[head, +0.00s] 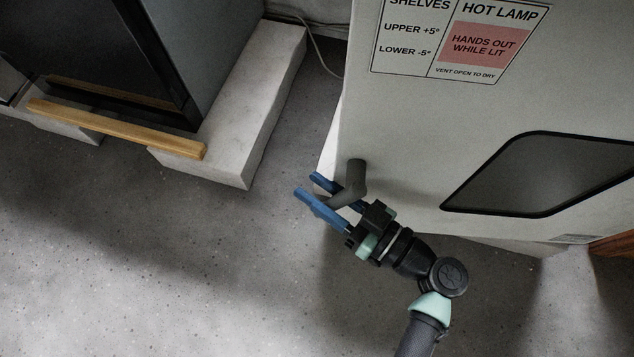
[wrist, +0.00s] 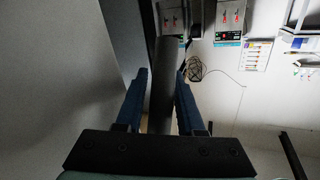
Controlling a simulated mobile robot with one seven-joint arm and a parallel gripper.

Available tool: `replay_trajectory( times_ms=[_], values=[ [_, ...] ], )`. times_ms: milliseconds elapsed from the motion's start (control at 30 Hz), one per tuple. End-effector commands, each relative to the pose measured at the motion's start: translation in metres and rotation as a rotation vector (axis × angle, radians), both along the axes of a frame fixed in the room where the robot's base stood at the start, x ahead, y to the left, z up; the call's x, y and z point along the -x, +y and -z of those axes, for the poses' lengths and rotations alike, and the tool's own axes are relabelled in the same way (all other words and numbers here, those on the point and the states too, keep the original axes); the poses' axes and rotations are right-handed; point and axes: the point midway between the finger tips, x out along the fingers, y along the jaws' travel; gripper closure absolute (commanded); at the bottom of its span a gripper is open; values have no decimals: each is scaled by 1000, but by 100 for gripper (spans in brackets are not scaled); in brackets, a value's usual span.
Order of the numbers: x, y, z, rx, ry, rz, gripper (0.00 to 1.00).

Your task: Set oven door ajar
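The oven door (head: 420,130) is a pale grey panel with a dark window, at the right of the head view. Its dark grey lever handle (head: 354,180) sticks out near the door's left edge. My gripper (head: 309,185) has its blue fingers on either side of the handle bar. The bar also shows between the fingers in the wrist view (wrist: 163,90), with a narrow gap visible beside it. The fingers look open around the handle, and I cannot tell whether they touch it. I cannot tell whether the door stands off its frame.
A dark-fronted appliance with a wooden bar (head: 115,128) stands on pale blocks (head: 245,130) at the left. A sign (head: 455,38) is on the door above the window (head: 540,175). The speckled floor (head: 150,270) in front is clear.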

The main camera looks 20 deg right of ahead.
Motion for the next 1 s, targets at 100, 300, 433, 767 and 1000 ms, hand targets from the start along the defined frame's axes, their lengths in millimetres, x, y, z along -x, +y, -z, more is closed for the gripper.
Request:
replay_trajectory(
  times_ms=[100, 300, 433, 767, 1000],
  values=[
    [0, 1, 0, -1, -1, -2, 60],
    [0, 1, 0, -1, -2, -4, 60],
    [0, 1, -1, -1, -2, -5, 60],
    [29, -21, -4, -2, 0, 0, 60],
    [73, -53, -4, -1, -1, 3, 60]
  ],
)
